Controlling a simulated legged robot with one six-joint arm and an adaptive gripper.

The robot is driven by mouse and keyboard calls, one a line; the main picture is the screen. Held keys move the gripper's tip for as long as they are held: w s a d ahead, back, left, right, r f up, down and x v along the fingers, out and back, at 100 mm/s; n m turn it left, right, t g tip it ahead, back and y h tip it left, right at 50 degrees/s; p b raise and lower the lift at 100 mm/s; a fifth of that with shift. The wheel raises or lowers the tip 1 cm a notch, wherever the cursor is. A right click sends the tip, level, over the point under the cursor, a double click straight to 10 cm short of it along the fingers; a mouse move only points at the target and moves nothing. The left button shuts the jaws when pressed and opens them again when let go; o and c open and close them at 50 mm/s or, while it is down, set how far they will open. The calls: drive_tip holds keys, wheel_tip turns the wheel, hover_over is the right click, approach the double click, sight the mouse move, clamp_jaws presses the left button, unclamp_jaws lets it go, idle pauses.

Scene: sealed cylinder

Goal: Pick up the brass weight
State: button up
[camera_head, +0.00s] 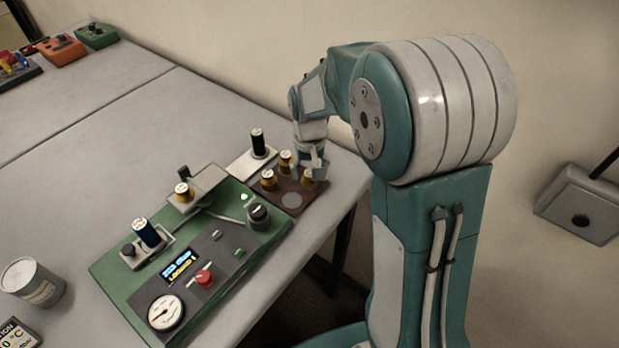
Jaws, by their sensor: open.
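Several brass weights with pale tops are in view. Three sit on a brown holder (274,204): a back one (285,163), a left one (268,181) and a right one (309,180). A further brass weight (184,193) sits on a grey plate of the green console. My gripper (309,170) is open and points down at the right weight on the holder. Its fingers overlap the upper part of that weight in this view. I cannot tell whether they touch it. The weight's top is partly hidden by the fingers.
The green console (105,270) has a red button (204,278), a dial (166,312) and a dark blue cylinder (146,233). A black cylinder (258,142) stands behind the holder. A can (33,282) is at left.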

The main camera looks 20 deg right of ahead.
drive_tip(key=shift+f, duration=0.35)
drive_tip(key=shift+a, duration=0.1)
clamp_jaws()
drive_tip(key=shift+r, duration=0.35)
wheel_tip(320, 180, up, 2)
drive_tip(key=shift+r, duration=0.1)
drive_tip(key=s+r, duration=1)
drive_tip(key=s, duration=0.4)
drive_tip(key=shift+a, duration=0.3)
